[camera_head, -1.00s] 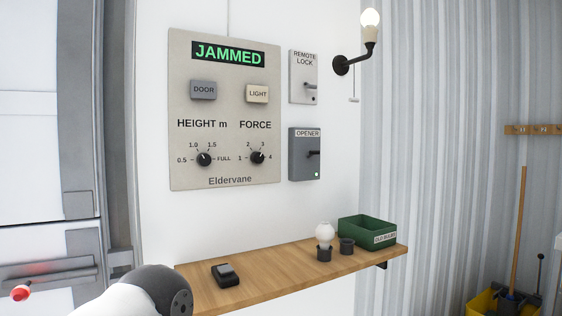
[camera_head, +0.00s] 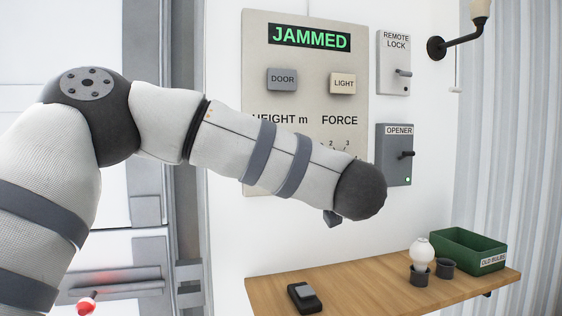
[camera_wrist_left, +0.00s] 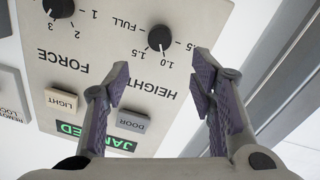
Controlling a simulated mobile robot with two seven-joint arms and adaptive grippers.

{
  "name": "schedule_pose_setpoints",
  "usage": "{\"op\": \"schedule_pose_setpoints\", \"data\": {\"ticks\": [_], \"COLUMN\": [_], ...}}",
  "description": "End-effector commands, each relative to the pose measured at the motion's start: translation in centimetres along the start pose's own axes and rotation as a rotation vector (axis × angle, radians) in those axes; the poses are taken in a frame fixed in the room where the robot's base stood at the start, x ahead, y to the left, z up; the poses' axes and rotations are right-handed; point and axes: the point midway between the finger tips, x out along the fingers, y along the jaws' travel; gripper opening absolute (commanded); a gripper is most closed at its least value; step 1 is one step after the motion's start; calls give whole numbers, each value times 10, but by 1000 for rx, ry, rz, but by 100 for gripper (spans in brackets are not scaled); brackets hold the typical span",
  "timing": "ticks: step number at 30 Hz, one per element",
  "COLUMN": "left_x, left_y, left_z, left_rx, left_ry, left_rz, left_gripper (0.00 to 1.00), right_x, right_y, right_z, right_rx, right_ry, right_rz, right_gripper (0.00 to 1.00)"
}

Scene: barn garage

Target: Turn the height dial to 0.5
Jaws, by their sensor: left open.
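The height dial (camera_wrist_left: 160,38) is a round black knob on the grey panel (camera_wrist_left: 140,85), which appears upside down in the left wrist view. Its small pointer seems to face roughly the 1.0 mark, but I cannot read it exactly. My left gripper (camera_wrist_left: 159,68) is open and empty; its two purple-padded fingers sit either side of the dial's line, apart from the knob. In the head view my left arm covers the height dial and most of the left gripper. The panel (camera_head: 257,60) there shows JAMMED in green. My right gripper is not in view.
The force dial (camera_wrist_left: 58,8) is beside the height dial. DOOR (camera_head: 282,79) and LIGHT (camera_head: 342,83) buttons sit above on the panel. The remote lock (camera_head: 394,62) and opener (camera_head: 394,155) boxes are to the right. A wooden shelf (camera_head: 360,285) holds a bulb (camera_head: 422,250) and a green bin (camera_head: 468,250).

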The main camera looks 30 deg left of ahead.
Motion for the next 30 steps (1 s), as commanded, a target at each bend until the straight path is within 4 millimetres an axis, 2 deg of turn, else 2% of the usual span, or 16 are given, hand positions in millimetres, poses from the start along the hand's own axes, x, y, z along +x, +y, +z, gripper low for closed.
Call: {"op": "schedule_pose_setpoints", "data": {"ticks": [6,12,16,23,27,29,30], "left_x": [58,93,102,103,103,103,103], "left_y": [-2,-1,-1,0,0,0,0], "left_z": [3,1,1,2,2,2,2], "left_rx": [1,0,2,3,2,2,2], "left_ry": [-2,0,-1,-1,-1,-1,-1], "left_rz": [-5,-1,0,0,0,0,0], "left_gripper": [51,51,51,51,19,5,2], "right_x": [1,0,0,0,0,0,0], "right_y": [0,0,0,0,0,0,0], "right_z": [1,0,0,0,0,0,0], "right_rx": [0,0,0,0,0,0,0], "right_ry": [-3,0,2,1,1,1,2], "right_rz": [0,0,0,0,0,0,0], "right_gripper": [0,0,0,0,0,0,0]}}
